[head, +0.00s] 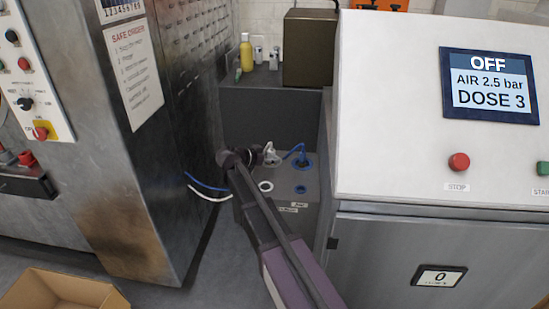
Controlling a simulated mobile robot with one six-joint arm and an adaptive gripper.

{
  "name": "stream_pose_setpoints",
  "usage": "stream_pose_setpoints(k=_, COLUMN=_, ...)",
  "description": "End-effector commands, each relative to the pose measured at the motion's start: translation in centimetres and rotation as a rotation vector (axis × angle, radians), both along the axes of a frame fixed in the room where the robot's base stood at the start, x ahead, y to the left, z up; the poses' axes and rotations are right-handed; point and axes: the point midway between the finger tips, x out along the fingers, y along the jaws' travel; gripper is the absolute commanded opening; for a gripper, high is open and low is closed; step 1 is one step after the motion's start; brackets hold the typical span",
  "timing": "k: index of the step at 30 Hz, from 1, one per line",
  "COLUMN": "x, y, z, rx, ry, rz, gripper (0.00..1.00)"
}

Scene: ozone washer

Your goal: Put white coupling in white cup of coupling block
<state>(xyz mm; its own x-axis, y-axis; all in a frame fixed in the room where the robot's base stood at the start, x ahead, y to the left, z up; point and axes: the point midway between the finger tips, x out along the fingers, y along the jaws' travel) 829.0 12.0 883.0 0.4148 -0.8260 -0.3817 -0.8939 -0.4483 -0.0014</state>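The coupling block (282,212) is a grey box low between the steel cabinet and the white console. Its white cup (265,186) is a white ring at the front left of its top, and it looks empty. A whitish piece that looks like the white coupling (271,154) stands at the back left of the top. My gripper (256,155) is dark and small, just left of that piece at about the same height. I cannot tell whether it touches the piece or whether its fingers are open. My arm hides part of the block's left side.
A blue cup (300,189) is right of the white one. A blue hose (292,151) loops to a blue fitting behind it. Blue and white hoses (207,191) leave the block's left side. The steel cabinet (150,200) and white console (440,130) leave a narrow gap.

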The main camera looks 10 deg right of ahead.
Motion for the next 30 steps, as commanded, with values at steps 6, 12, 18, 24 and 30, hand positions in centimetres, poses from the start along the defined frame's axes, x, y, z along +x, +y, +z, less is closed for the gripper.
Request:
stream_pose_setpoints(k=6, x=0.0, y=0.0, z=0.0, rx=0.0, ry=0.0, rz=0.0, gripper=0.74)
stream_pose_setpoints(k=12, x=0.0, y=0.0, z=0.3, rx=0.0, ry=0.0, rz=0.0, gripper=0.74)
stream_pose_setpoints(k=18, x=-0.6, y=1.1, z=1.0, rx=0.0, ry=0.0, rz=0.001, gripper=0.74)
stream_pose_setpoints(k=24, x=-1.8, y=3.4, z=2.2, rx=0.0, ry=0.0, rz=0.002, gripper=0.74)
stream_pose_setpoints(k=30, x=-3.2, y=6.3, z=3.5, rx=0.0, ry=0.0, rz=0.002, gripper=0.74)
